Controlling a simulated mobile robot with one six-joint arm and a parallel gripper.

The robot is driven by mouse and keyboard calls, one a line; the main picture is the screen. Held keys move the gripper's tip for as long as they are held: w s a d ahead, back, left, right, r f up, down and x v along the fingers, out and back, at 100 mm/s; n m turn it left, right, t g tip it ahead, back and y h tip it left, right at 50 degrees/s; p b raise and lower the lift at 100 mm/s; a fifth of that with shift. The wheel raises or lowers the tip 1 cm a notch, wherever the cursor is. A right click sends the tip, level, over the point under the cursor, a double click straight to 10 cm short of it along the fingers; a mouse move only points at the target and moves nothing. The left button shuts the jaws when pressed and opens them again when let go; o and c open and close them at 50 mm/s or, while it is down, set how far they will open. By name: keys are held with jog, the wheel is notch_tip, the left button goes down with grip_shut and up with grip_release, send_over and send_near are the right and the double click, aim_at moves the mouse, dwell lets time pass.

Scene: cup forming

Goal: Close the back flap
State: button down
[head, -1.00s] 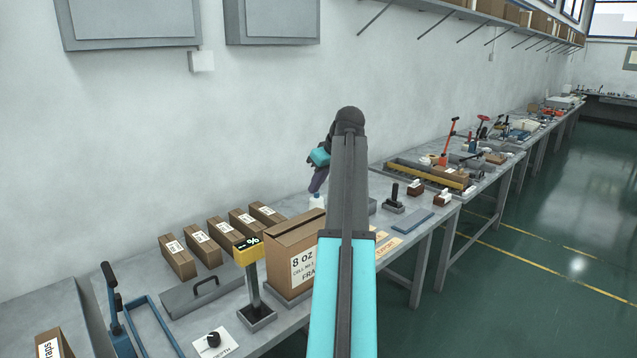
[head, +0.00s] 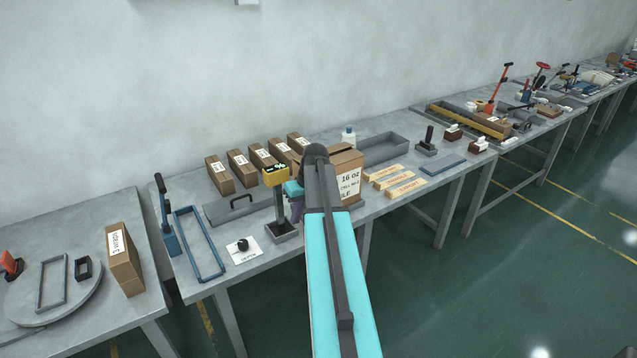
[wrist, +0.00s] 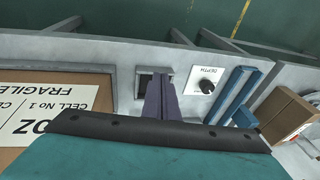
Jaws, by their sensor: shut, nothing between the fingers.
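A cardboard box (head: 346,172) with a white label reading 16 oz stands on the table, partly hidden by my arm. Its brown top shows, but I cannot make out the back flap or its position. In the wrist view the box (wrist: 65,78) fills the lower left, with its label upside down. My gripper (head: 297,212) is shut and empty, left of the box and close to the display stand. Its purple fingers (wrist: 163,97) point down over the stand's square base in the wrist view.
A yellow display on a post (head: 276,178) stands left of the box. Several small cartons (head: 240,168) line up behind. A grey tray (head: 382,148) is behind right.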

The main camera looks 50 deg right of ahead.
jog(key=s+a+f+n+g+b, duration=0.15)
jog(key=s+a+f, duration=0.25)
jog(key=a+f, duration=0.95)
jog(key=s+a+f+m+g+b, duration=0.1)
jog(key=s+a+f+g+b, duration=0.3)
jog(key=a+f, duration=0.9)
jog(key=s+a+f+n+g+h, duration=0.1)
jog(key=s+a+f, duration=0.6)
jog(key=s, duration=0.5)
jog(key=s+a+f+n+g, duration=0.1)
jog(key=s+a+f+g, duration=0.1)
jog(key=s+a+f, duration=0.5)
jog(key=s+f+b, duration=0.1)
jog(key=s+f, duration=0.2)
jog(key=s, duration=0.2)
jog(key=shift+s+a+f+h, duration=0.15)
jog(key=shift+s+a+h, duration=0.1)
jog(key=shift+h, duration=0.15)
